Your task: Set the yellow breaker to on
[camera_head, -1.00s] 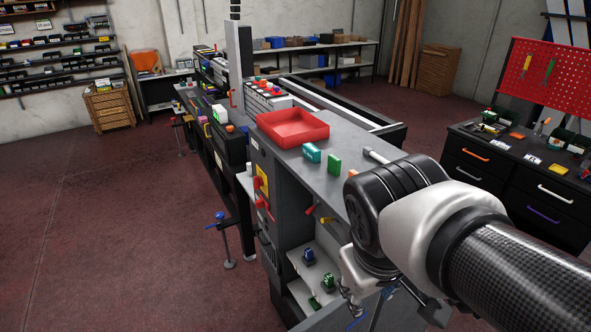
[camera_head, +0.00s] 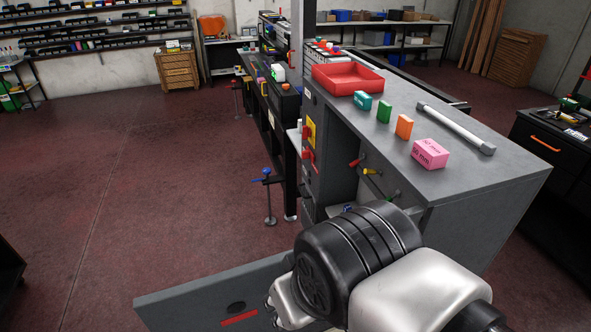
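The yellow breaker (camera_head: 311,131) shows as a yellow plate with a red switch part, on the upright front face of the grey table, left of its open bay. It is small and seen at a slant, so I cannot tell its on or off position. A red handle-like part (camera_head: 309,158) is just below it. My arm fills the bottom centre, below and to the right of the breaker and apart from it in the picture. My gripper does not show; my arm hides that area or it is outside the frame.
The grey tabletop (camera_head: 440,196) carries a red tray (camera_head: 347,91), teal, green, orange and pink blocks, and a metal bar (camera_head: 455,128). A grey door-like panel (camera_head: 190,300) juts out at bottom left. A blue-topped clamp (camera_head: 268,180) stands left of the breaker. Floor at left is clear.

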